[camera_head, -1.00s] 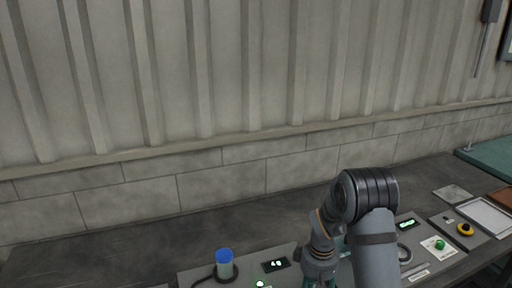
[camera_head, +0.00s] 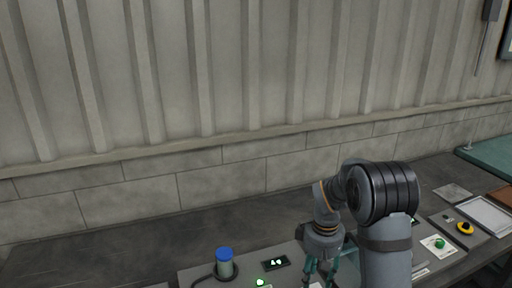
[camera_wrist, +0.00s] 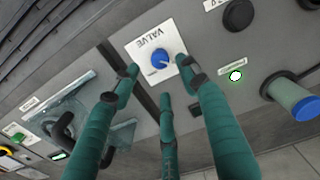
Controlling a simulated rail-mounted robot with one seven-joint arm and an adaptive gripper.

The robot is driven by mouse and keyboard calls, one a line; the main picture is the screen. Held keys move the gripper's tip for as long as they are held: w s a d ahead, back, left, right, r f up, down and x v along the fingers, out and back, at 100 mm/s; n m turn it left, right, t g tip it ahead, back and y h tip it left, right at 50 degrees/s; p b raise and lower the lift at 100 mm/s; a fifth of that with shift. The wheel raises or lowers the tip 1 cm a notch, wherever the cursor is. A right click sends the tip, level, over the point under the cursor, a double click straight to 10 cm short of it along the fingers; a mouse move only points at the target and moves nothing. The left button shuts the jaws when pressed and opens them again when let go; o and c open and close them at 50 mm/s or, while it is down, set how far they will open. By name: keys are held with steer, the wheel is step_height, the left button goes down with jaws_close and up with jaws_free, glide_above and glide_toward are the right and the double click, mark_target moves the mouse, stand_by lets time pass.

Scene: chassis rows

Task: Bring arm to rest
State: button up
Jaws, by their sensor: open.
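My arm rises at the lower right of the head view, and my gripper (camera_head: 322,270) hangs at its end over the panel, with part of it cut off by the lower edge. In the wrist view my gripper (camera_wrist: 160,84) has its teal fingers spread open with nothing between them. A blue valve knob (camera_wrist: 161,58) on a white card marked VALVE sits beyond the fingertips. The fingertips appear apart from the knob, though the exact gap is hard to tell.
A blue-capped cylinder (camera_head: 224,262) stands on the panel left of my gripper. A green knob (camera_head: 440,243), a yellow ring (camera_head: 465,228) and a white tray (camera_head: 487,214) lie right. The bench's left part is bare.

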step_height(320, 180, down, 8)
steer(key=shift+s+r, duration=0.1)
steer(key=shift+r+m, duration=0.1)
steer(key=shift+m, duration=1.2)
steer(key=shift+r+m+p, duration=0.1)
steer(key=shift+m+p, duration=0.4)
steer(key=shift+m, duration=0.7)
steer(key=m+p, duration=0.1)
steer(key=m, duration=0.2)
steer(key=shift+m, duration=0.4)
steer(key=m+p, duration=0.2)
steer(key=m, duration=0.3)
steer(key=m+p, duration=0.2)
steer(key=m, duration=0.2)
steer(key=shift+p, duration=0.35)
steer(key=shift+w+r, duration=0.1)
steer(key=shift+w, duration=0.1)
steer(key=shift+s+r, duration=0.1)
steer(key=shift+r, duration=0.45)
